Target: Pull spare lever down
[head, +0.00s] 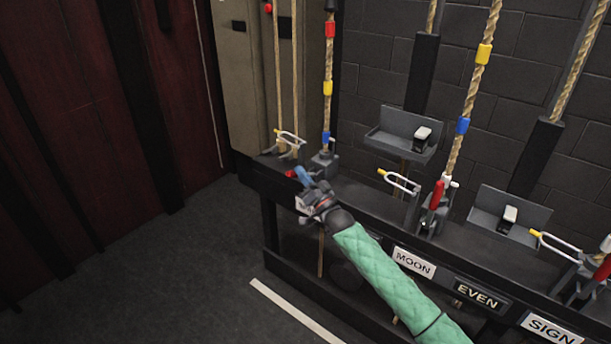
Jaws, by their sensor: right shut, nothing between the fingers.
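My right gripper (301,177) is shut and reaches the leftmost rope lock (325,160) on the rail. A small red piece (290,173), perhaps the tip of that lock's lever, shows just left of the fingertips. The gripper hides most of this area, so I cannot tell whether they touch or how the lever is tilted. A pale label (302,207) below is mostly covered and unreadable; no label reading "spare" is visible. Another lock has a red lever (437,195) standing roughly upright. My left gripper is not in view.
The dark rail carries labels MOON (414,262), EVEN (478,295) and SIGN (552,328). Ropes with coloured bands (328,88) rise from the locks. A yellow-tipped metal loop (399,182) and grey trays (402,135) stand along the rail. Open floor (170,270) lies left.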

